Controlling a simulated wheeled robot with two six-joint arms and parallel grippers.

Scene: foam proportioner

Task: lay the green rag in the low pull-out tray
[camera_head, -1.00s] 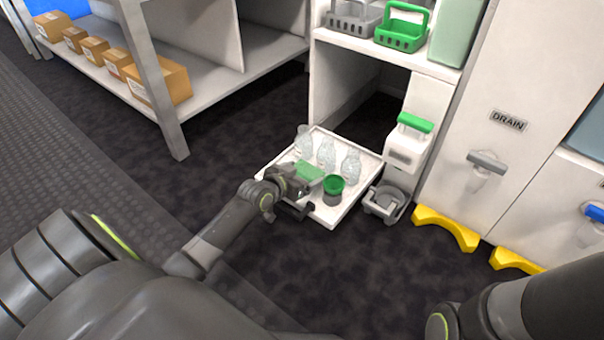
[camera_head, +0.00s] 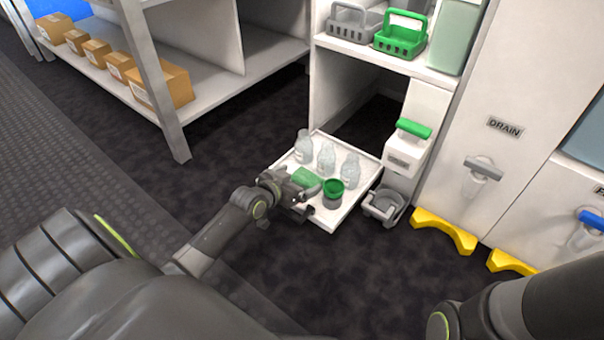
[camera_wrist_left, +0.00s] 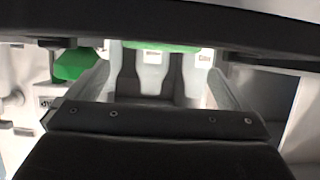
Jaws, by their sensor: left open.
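The green rag (camera_head: 305,177) lies flat toward the left side of the low pull-out tray (camera_head: 354,203), in front of the bottles. My left gripper (camera_head: 312,192) is open at the tray's near side, just in front of the rag and left of the green-and-grey cup. It partly covers the rag's near side, and I cannot tell whether it touches it. The left wrist view is filled mostly by my own gripper parts; a green strip (camera_wrist_left: 160,46) shows beyond, and I cannot tell for sure what it is. My right gripper is out of view.
Several clear bottles (camera_head: 326,158) stand at the tray's back. A green-rimmed cup (camera_head: 333,188) stands at its right. A dispenser with a green handle (camera_head: 413,129) is to the right, above a grey holder (camera_head: 383,204). Yellow feet (camera_head: 444,229) line the cabinet. Dark floor in front is clear.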

